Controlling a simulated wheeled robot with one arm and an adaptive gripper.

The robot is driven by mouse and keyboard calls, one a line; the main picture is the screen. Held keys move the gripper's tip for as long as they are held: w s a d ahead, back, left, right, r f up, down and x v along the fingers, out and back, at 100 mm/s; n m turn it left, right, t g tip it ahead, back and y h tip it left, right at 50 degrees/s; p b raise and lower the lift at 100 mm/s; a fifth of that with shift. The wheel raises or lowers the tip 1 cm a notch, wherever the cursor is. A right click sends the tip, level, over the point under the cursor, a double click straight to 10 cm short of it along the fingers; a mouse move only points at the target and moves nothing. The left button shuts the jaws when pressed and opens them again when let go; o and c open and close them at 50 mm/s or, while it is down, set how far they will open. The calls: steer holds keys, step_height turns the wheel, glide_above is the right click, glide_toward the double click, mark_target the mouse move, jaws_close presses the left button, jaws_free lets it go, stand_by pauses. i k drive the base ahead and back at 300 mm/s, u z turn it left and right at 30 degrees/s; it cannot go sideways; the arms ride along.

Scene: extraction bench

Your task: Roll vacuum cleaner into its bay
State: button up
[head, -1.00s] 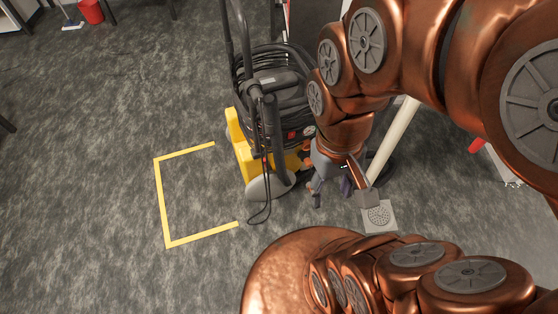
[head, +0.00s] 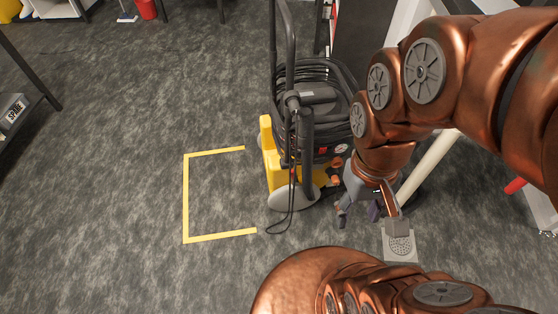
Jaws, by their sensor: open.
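The vacuum cleaner (head: 306,105) stands upright on the dark carpet. It has a yellow base, a black body with coiled hose, a tall black handle and grey wheels. The bay is a yellow taped outline (head: 186,198) on the floor to the left, open on its right side. The vacuum's yellow base is just right of the outline's open side. My gripper (head: 358,213) is open, pointing down, just right of the vacuum's lower side. I cannot tell whether it touches the vacuum. My arm hides part of the vacuum's right side.
A grey square plate (head: 400,246) with a round grille lies by my gripper. A pale pole (head: 428,165) leans behind it. A dark shelf (head: 28,95) stands at the left edge, and a red bucket (head: 146,8) at the back. The carpet inside and left of the outline is clear.

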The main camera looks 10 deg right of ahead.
mark_target(332, 124)
steer(key=z, duration=0.15)
steer(key=i, duration=0.4)
steer(key=u, duration=1.95)
